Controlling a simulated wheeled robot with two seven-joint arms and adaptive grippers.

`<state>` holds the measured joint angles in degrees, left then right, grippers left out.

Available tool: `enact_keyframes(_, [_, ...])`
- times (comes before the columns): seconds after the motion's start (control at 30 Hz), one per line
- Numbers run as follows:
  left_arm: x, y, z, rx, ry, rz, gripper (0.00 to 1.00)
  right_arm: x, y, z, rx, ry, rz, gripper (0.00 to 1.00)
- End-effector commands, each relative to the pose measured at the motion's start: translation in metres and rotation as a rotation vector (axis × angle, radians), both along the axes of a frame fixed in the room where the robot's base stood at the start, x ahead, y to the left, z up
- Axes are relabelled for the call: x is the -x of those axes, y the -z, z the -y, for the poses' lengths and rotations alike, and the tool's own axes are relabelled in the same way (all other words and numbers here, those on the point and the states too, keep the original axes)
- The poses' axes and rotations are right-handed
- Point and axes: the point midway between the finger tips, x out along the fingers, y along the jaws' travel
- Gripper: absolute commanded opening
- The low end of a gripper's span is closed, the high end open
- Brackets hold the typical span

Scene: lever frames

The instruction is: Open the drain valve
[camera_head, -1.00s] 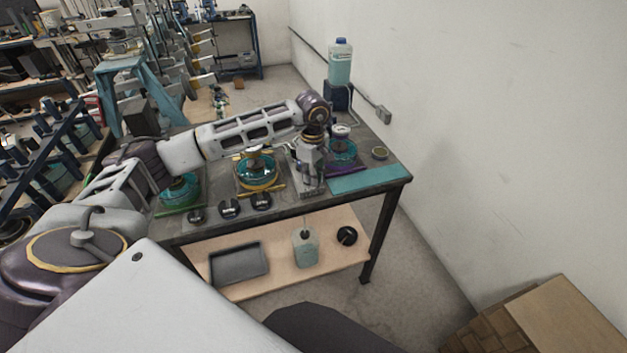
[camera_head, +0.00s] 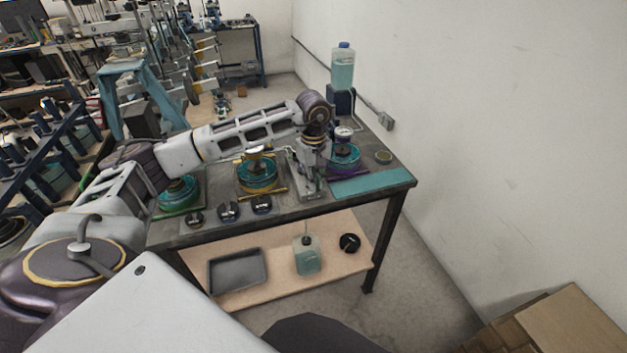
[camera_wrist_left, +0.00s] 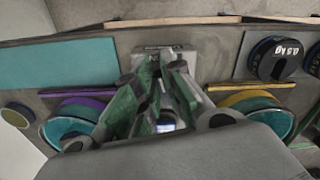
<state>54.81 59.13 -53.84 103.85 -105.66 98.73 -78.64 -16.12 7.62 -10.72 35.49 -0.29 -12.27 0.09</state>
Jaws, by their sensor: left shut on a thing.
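My left gripper (camera_head: 311,172) reaches down over a small grey metal stand (camera_head: 308,194) on the workbench, between the yellow-trimmed and purple-trimmed stations. In the left wrist view the green-grey fingers (camera_wrist_left: 158,66) are close together at the middle of the grey mount (camera_wrist_left: 166,48). The gripper is shut on a small part there, which I take to be the drain valve; the fingers hide most of it. My right gripper is not in view.
Teal dishes stand on the green (camera_head: 179,193), yellow (camera_head: 257,175) and purple (camera_head: 344,157) stations. Several black weights (camera_head: 228,210) lie along the front edge. A teal mat (camera_head: 372,184) is at the right. A bottle (camera_head: 343,68) stands behind. The lower shelf holds a grey tray (camera_head: 238,271) and a container (camera_head: 307,258).

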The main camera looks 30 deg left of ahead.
Motion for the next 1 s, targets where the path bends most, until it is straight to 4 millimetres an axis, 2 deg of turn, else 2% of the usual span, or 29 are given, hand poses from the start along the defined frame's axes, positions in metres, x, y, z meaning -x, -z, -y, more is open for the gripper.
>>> enact_keyframes(0.07, [-0.001, -0.002, 0.000, 0.000, -0.001, 0.004, 0.00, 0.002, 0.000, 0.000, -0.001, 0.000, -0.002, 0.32])
enact_keyframes(0.1, [-0.001, -0.002, 0.000, 0.000, -0.002, 0.003, 0.12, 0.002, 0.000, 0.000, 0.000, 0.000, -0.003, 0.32])
enact_keyframes(0.27, [-0.001, -0.001, 0.000, 0.000, -0.002, 0.002, 0.32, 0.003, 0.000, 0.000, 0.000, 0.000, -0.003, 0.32])
enact_keyframes(0.73, [0.000, -0.004, 0.000, 0.000, -0.001, 0.001, 0.32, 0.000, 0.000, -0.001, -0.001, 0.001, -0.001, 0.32])
enact_keyframes(1.0, [-0.001, -0.029, 0.000, 0.000, -0.001, 0.004, 0.32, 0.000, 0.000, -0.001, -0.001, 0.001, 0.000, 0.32])
